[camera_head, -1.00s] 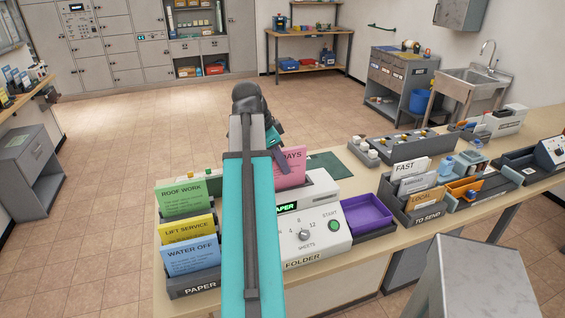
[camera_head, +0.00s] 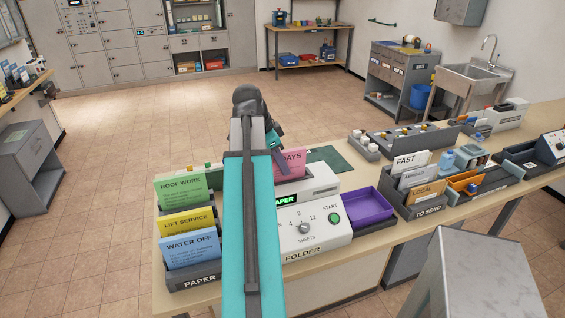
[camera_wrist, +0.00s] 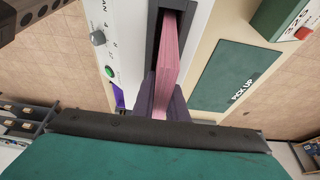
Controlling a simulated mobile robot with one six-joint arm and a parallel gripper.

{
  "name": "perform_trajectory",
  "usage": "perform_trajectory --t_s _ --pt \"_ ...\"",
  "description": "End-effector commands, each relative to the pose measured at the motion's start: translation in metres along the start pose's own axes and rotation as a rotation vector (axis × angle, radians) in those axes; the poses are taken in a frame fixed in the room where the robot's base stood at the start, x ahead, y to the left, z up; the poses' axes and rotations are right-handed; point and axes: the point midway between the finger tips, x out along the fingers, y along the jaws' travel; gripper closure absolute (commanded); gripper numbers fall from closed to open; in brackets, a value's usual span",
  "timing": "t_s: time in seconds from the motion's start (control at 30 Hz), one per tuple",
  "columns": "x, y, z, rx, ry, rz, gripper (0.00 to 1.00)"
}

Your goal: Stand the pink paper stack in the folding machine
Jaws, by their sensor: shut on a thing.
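The pink paper stack (camera_head: 291,165) stands upright at the folding machine (camera_head: 316,222), with part of its printed face visible in the head view. In the wrist view the pink stack (camera_wrist: 172,55) is seen edge-on, its far part between the dark walls of the slot in the white machine (camera_wrist: 127,30). My gripper (camera_wrist: 163,98) is shut on the near part of the stack. In the head view my arm covers the gripper's tips and part of the machine. How deep the stack sits, and whether it touches the slot bottom, I cannot tell.
Left of the machine, a paper rack (camera_head: 199,281) holds green, yellow and blue stacks. A purple tray (camera_head: 368,206) lies at the machine's right. A "to send" rack (camera_head: 430,213) stands farther right. A green mat (camera_head: 331,159) lies flat behind the machine.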

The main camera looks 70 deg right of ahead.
Motion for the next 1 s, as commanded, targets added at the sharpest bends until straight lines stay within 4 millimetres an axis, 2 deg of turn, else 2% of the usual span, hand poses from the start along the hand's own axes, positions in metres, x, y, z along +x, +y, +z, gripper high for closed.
perform_trajectory --t_s 0.2,0.5,0.53,0.63,1.0 --pt "0.0083 0.0002 0.0034 0.001 0.000 0.000 1.00" --pt "0.0090 0.0000 0.0035 0.001 0.000 0.000 1.00" --pt "0.0090 0.0001 0.0035 0.001 0.000 0.000 0.84" --pt "0.0090 0.0001 0.0035 0.000 0.000 0.000 0.67" --pt "0.0077 0.0001 0.0031 0.000 0.000 0.001 0.66"
